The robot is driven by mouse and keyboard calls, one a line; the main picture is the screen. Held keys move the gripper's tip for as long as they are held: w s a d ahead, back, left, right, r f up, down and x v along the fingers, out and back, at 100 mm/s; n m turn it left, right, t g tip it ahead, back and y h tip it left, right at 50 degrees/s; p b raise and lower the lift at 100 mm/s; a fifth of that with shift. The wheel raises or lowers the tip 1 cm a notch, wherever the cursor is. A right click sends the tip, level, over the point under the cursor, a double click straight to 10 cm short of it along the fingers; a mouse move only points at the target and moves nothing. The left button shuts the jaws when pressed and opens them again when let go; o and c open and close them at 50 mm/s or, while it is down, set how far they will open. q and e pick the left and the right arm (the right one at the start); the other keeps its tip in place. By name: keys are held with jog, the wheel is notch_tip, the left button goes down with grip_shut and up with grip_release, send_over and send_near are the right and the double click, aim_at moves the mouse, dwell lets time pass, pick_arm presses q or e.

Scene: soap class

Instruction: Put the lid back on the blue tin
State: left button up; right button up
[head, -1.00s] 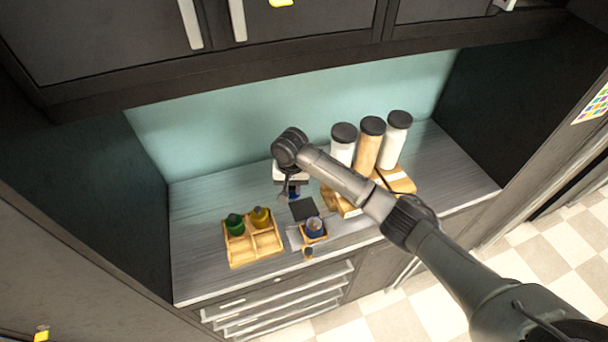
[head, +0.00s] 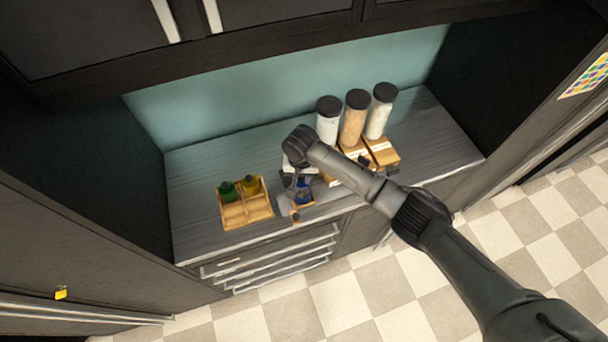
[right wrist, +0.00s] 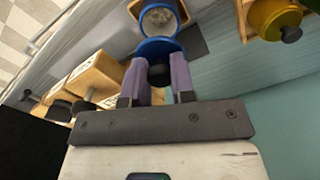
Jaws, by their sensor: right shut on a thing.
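The blue tin (head: 304,197) stands in a small wooden holder near the counter's front edge. In the right wrist view the tin (right wrist: 160,18) is open, with pale grey contents showing. My right gripper (right wrist: 158,78) is shut on the dark knob of the blue lid (right wrist: 157,47). The lid is right beside the tin's opening in that view; whether they touch I cannot tell. In the head view my right gripper (head: 298,180) is over the tin and partly hides it, and the lid is hard to make out there. My left gripper is not in view.
Several dark-lidded jars (head: 354,118) and wooden boxes (head: 382,151) stand to the right. The counter's left part is clear.

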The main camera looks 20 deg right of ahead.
aim_at(302, 181)
jog(key=shift+d+f+b, duration=0.1)
jog(key=shift+f+b, duration=0.7)
jog(key=shift+b, duration=0.05)
notch_tip(302, 181, down, 2)
jog(key=b, duration=0.3)
jog(key=shift+f, duration=0.15)
jog(key=shift+f+b, duration=0.3)
jog(key=shift+f, duration=0.75)
jog(key=shift+p, duration=0.6)
jog(key=shift+p, duration=0.35)
dwell(0.4)
jog(key=shift+f+p, duration=0.1)
jog(key=shift+p, duration=0.4)
